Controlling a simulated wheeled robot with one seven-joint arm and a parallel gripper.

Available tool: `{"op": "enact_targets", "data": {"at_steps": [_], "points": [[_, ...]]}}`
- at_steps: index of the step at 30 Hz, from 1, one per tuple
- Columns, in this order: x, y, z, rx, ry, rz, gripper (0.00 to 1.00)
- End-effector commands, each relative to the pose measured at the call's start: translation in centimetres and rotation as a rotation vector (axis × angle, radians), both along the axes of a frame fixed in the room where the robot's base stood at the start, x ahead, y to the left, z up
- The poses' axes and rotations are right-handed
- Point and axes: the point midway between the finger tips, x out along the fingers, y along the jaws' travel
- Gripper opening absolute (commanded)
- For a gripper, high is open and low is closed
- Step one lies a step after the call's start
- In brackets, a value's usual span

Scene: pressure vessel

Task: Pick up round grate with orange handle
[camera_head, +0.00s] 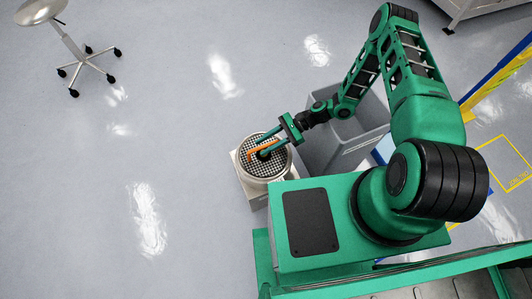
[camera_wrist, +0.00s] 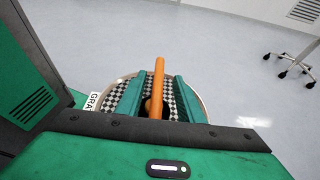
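The round grate (camera_head: 275,167) is a dark and light meshed disc inside a pale round rim, low beside my base. In the wrist view the grate (camera_wrist: 115,95) shows as a checkered surface behind my fingers. Its orange handle (camera_wrist: 158,82) stands up from the grate; in the head view the handle (camera_head: 256,149) is partly covered by my fingers. My gripper (camera_head: 261,147) reaches over the grate from the upper right. In the wrist view my gripper (camera_wrist: 158,84) is open, one green finger on each side of the handle, with visible gaps between.
A grey open bin (camera_head: 335,150) stands right of the grate, under my arm. A white label with black letters (camera_wrist: 95,101) lies beside the grate. A wheeled stool (camera_head: 70,45) stands far off at upper left. The floor to the left is clear.

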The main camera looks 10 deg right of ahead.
Motion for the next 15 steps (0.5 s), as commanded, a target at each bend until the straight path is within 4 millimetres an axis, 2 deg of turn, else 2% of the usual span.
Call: {"op": "enact_targets", "data": {"at_steps": [3,8,9,13,15], "points": [[-0.20,0.75,-0.34,-0.001,-0.001,0.000,0.34],[-0.17,0.78,-0.34,-0.001,-0.002,-0.001,0.34],[-0.18,0.78,-0.34,-0.001,-0.001,0.000,0.32],[-0.18,0.77,-0.34,-0.001,-0.002,-0.001,0.01],[-0.16,0.77,-0.33,-0.001,-0.002,-0.001,0.00]]}}
